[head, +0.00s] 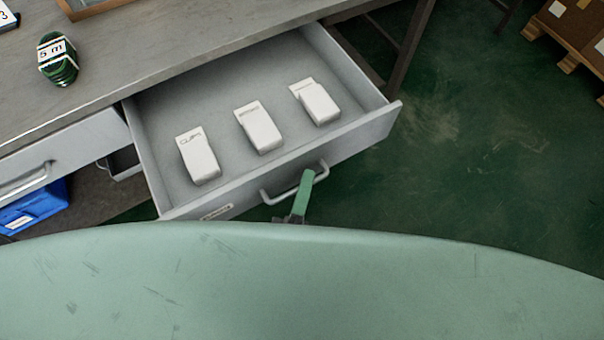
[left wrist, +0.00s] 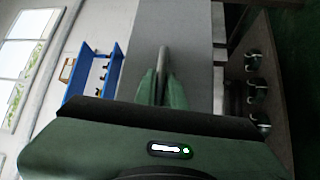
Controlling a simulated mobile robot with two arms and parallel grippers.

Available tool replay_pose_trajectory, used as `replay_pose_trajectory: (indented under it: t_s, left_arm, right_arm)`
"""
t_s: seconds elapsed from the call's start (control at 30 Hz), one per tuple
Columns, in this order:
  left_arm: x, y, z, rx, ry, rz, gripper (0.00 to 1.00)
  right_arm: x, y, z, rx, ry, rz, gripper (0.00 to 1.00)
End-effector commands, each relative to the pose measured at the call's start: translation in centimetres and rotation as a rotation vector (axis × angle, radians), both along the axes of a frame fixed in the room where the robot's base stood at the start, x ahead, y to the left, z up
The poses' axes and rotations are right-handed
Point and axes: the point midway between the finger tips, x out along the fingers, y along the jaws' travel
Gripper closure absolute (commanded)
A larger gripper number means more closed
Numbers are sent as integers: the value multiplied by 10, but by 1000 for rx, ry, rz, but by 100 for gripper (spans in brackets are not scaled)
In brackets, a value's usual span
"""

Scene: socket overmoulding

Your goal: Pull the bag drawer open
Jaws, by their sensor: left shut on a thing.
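The grey drawer (head: 350,62) is pulled out from under the bench and stands open. Several white packets are not in it, only three: one marked CLIPS (head: 199,157), a middle packet (head: 259,128) and a right packet (head: 315,102). The drawer's bar handle (head: 282,197) is on its front face; the small label beside it is too small to read. My left gripper (head: 305,180) is at the right part of this handle, shut on it. In the left wrist view its green fingers (left wrist: 161,88) close around the grey handle bar (left wrist: 163,58). My right gripper is out of view.
The grey bench top (head: 180,35) holds a green reel (head: 57,60) at the left. Another drawer front with a handle (head: 25,182) is left of the open drawer, above a blue bin (head: 33,207). Green floor (head: 480,150) is clear at the right, with cardboard boxes (head: 578,25) beyond.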

Motion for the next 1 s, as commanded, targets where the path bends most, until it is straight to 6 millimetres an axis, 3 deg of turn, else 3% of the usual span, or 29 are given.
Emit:
replay_pose_trajectory:
  t_s: [0.27,0.3,0.67,1.0]
  left_arm:
    - [-1,0,-2,1,4,-1,100]
    - [-1,0,-2,1,3,-2,81]
    - [-2,0,-1,1,2,-1,80]
    - [-52,10,-9,1,6,-2,80]
  right_arm:
    - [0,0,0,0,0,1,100]
    - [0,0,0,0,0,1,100]
    - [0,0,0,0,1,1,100]
    - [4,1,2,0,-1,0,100]
